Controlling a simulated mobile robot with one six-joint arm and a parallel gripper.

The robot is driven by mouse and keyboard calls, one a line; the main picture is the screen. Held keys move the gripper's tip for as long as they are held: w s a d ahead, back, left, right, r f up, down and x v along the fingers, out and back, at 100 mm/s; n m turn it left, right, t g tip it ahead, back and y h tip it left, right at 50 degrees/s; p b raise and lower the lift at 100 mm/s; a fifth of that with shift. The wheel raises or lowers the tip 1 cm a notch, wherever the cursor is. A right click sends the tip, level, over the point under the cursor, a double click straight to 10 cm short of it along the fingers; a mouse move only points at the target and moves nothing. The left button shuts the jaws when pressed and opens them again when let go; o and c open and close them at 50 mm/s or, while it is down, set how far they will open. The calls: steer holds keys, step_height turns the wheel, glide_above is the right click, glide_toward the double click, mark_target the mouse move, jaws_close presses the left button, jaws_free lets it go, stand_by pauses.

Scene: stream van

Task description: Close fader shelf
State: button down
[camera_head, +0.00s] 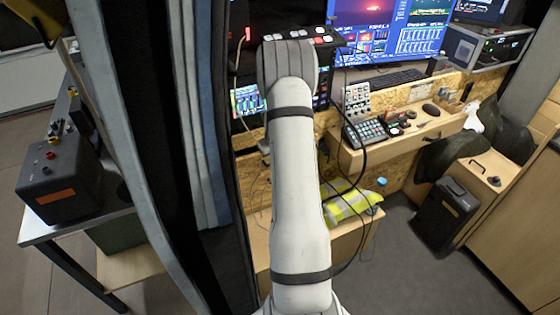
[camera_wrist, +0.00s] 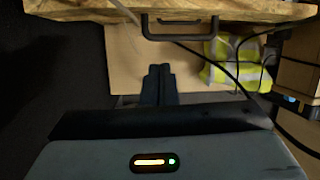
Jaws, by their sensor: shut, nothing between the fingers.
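A wooden shelf front (camera_wrist: 235,14) runs across the top of the wrist view, with a black U-shaped handle (camera_wrist: 180,28) on it. I take this to be the fader shelf; its faders are not visible there. My gripper (camera_wrist: 159,70) is shut and empty, its dark fingers pointing up the picture towards the handle. A gap shows between the fingertips and the handle, so they are apart in the picture. In the head view my arm hides the gripper, and I cannot make out the shelf or tell how far it stands out.
A yellow hi-vis vest (camera_head: 350,201) lies on a low wooden box; it also shows in the wrist view (camera_wrist: 226,64). A loose black cable (camera_wrist: 205,58) crosses near the handle. A desk (camera_head: 390,148) with a keypad (camera_head: 366,133) stands right, a dark curtain (camera_head: 165,130) left.

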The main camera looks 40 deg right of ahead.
steer(key=s+d+f+n+t+h+b, duration=0.2)
steer(key=s+d+f+n+t+b, duration=0.1)
steer(key=d+f+n+b, duration=0.25)
steer(key=s+d+f+n+t+h+b, duration=0.2)
steer(key=d+f+n+t+h+b, duration=0.15)
steer(key=d+b, duration=0.4)
steer(key=s+a+f+n+t+y+b, duration=0.1)
steer(key=s+a+n+t+y+b, duration=0.25)
steer(key=s+n+t+b, duration=0.4)
steer(key=b+x, duration=0.2)
steer(key=x, duration=1.3)
steer(key=shift+a, duration=0.2)
steer(key=shift+f, duration=0.1)
steer(key=x, duration=0.4)
steer(key=shift+w+d+b, duration=0.1)
steer(key=shift+w+b, duration=0.25)
steer(key=shift+w+r, duration=0.15)
steer(key=shift+r, duration=0.15)
